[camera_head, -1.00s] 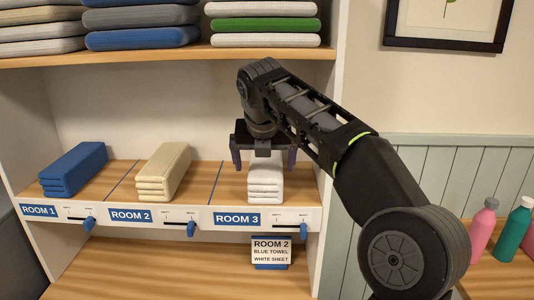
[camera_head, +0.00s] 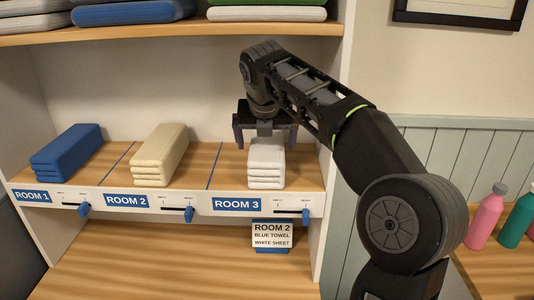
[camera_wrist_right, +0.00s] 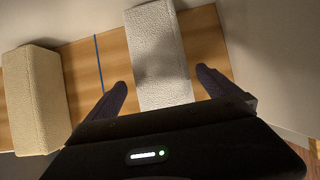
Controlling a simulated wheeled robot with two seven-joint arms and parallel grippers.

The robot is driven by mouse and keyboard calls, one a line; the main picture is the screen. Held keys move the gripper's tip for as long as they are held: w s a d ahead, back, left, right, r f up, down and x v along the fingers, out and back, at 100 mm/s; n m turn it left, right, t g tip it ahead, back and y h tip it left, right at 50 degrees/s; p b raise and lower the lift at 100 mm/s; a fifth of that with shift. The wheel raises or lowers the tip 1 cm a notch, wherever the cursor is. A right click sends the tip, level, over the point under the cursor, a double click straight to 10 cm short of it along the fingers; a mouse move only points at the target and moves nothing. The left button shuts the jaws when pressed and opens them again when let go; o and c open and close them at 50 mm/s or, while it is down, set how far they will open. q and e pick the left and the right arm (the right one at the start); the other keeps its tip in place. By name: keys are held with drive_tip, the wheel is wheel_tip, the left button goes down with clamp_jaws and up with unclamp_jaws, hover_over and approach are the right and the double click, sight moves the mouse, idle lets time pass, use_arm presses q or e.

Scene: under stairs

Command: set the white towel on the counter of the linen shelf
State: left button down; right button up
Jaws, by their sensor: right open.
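The white towel (camera_head: 266,163) is a folded stack in the ROOM 3 section of the linen shelf (camera_head: 206,158), at its right end. My right gripper (camera_head: 265,145) is open above and just behind the towel in the head view. In the right wrist view the towel (camera_wrist_right: 160,60) lies between the two spread fingers of the right gripper (camera_wrist_right: 165,90), apart from both. My left gripper is not in view.
A cream towel (camera_head: 160,155) lies in the ROOM 2 section and a blue towel (camera_head: 66,152) in ROOM 1. A card (camera_head: 272,235) reads ROOM 2, blue towel, white sheet. Folded linens (camera_head: 266,14) lie on the upper shelf. Pink (camera_head: 486,217) and green bottles stand right.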

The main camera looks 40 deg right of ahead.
drive_tip(key=shift+p+x, duration=0.65)
drive_tip(key=shift+x, duration=2)
drive_tip(key=shift+d+r, duration=0.1)
drive_tip(key=c, duration=1.6)
